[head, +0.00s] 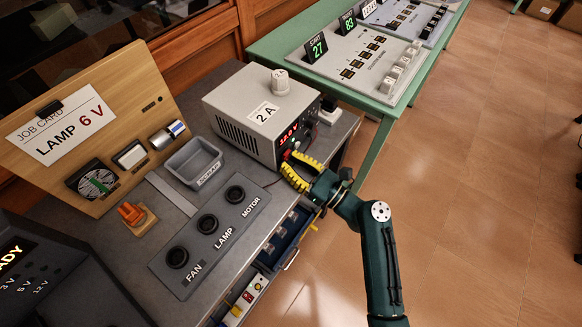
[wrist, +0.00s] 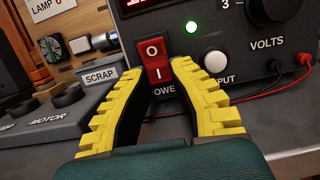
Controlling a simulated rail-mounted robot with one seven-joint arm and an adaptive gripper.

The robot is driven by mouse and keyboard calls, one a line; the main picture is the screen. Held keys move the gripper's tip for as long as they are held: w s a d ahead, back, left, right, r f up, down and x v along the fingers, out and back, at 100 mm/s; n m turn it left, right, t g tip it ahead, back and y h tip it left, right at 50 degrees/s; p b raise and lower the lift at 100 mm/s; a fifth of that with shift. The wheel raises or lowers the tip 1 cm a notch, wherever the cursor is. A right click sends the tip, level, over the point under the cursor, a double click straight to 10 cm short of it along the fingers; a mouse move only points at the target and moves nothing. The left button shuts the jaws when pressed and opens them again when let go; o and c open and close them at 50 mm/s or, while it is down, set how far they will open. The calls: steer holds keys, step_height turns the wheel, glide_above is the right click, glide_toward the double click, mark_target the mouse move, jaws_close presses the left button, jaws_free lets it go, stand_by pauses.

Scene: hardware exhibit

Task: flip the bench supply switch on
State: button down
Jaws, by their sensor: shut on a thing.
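The bench supply (head: 235,110) is a grey box marked 2 A, with a lit red display (head: 288,133) on its front. In the wrist view its power switch (wrist: 154,58) is a red rocker with O above I. Which half is pressed in, I cannot tell. The switch is hidden by my gripper in the head view.
A white button (wrist: 215,61), a black knob (wrist: 272,8) and red and black leads (wrist: 300,60) are right of the switch. The scrap tray (head: 193,163) and the FAN, LAMP, MOTOR socket panel (head: 212,240) lie left of my gripper. A job card (head: 60,125) reads LAMP 6 V.

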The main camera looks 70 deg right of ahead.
steer(key=shift+r, duration=0.15)
steer(key=c, duration=0.9)
jaws_free()
steer(key=shift+s, duration=0.1)
steer(key=v, duration=1.2)
